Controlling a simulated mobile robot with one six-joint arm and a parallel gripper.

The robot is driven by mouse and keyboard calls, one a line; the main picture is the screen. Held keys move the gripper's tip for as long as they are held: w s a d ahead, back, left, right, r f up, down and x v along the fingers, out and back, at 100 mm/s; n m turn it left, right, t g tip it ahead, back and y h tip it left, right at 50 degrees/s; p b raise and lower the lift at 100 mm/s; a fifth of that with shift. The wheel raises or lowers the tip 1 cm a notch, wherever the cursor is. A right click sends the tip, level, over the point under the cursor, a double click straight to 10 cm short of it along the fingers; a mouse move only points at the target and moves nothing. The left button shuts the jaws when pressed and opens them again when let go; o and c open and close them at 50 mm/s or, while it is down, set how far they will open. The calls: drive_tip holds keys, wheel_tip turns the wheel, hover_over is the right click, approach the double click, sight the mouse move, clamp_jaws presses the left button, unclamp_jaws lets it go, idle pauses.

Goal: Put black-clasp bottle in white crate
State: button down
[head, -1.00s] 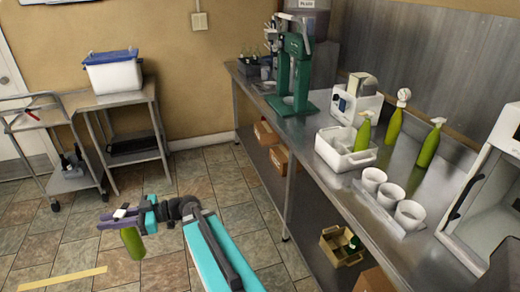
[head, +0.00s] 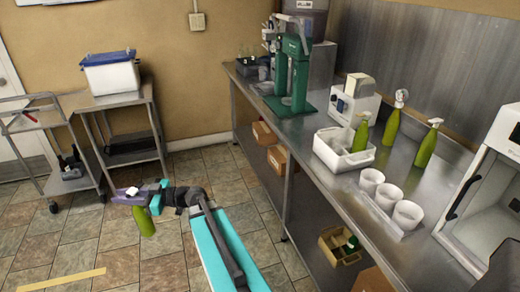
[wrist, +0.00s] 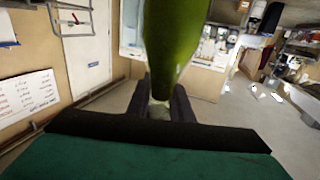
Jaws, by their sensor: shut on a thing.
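My gripper (head: 135,194) is shut on a green bottle (head: 145,222), held over the floor left of the counter. The bottle hangs below the jaws, slightly tilted. In the wrist view the green bottle (wrist: 176,38) fills the upper middle, with its narrow end between the dark fingers (wrist: 160,103). Its clasp is hidden by the jaws, so I cannot tell the clasp's colour. The white crate (head: 325,153) stands on the steel counter, well to the right of my gripper. Another green bottle (head: 361,135) with a white top stands upright in it.
On the counter (head: 405,185) are a green bottle with a round gauge (head: 392,126), a white-topped green bottle (head: 427,148), white cups (head: 387,196) and a green bench machine (head: 293,75). A cart (head: 75,160) and side table (head: 125,100) stand left. Open floor lies between.

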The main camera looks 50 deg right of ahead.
drive_tip(key=d+r+m+t+h+p, duration=0.1)
drive_tip(key=d+r+m+h, duration=0.4)
drive_tip(key=d, duration=0.8)
drive_tip(key=d+r+m+t+h+p, duration=0.1)
drive_tip(key=d+r+m+h, duration=0.15)
drive_tip(key=d+h, duration=0.8)
drive_tip(key=d+r+m+h+p, duration=0.1)
drive_tip(key=d+r+m+h, duration=0.3)
drive_tip(key=d, duration=1.3)
drive_tip(key=s+d+r+m+g+h+p, duration=0.1)
drive_tip(key=s+d+r+m+g+h, duration=0.25)
drive_tip(key=s+d, duration=0.5)
drive_tip(key=s+d+r+m+g+h, duration=0.3)
drive_tip(key=s+d+r+m+g, duration=0.15)
drive_tip(key=s+d, duration=0.35)
drive_tip(key=s+d+r+m+g+h+p, duration=0.1)
drive_tip(key=s+d+r+m+g+h, duration=0.25)
drive_tip(key=s+d, duration=0.5)
drive_tip(key=s+d+r+m+g, duration=0.1)
drive_tip(key=s+d+g, duration=0.3)
drive_tip(key=s, duration=0.4)
drive_tip(key=s+d+r+m+g, duration=0.1)
drive_tip(key=s+d+m+g, duration=0.2)
drive_tip(key=s, duration=0.5)
drive_tip(key=shift+d+r+m+g+y, duration=0.3)
drive_tip(key=shift+d+r+g+y, duration=0.15)
drive_tip(key=shift+g, duration=0.1)
drive_tip(key=shift+w+f, duration=0.1)
drive_tip(key=shift+f, duration=0.1)
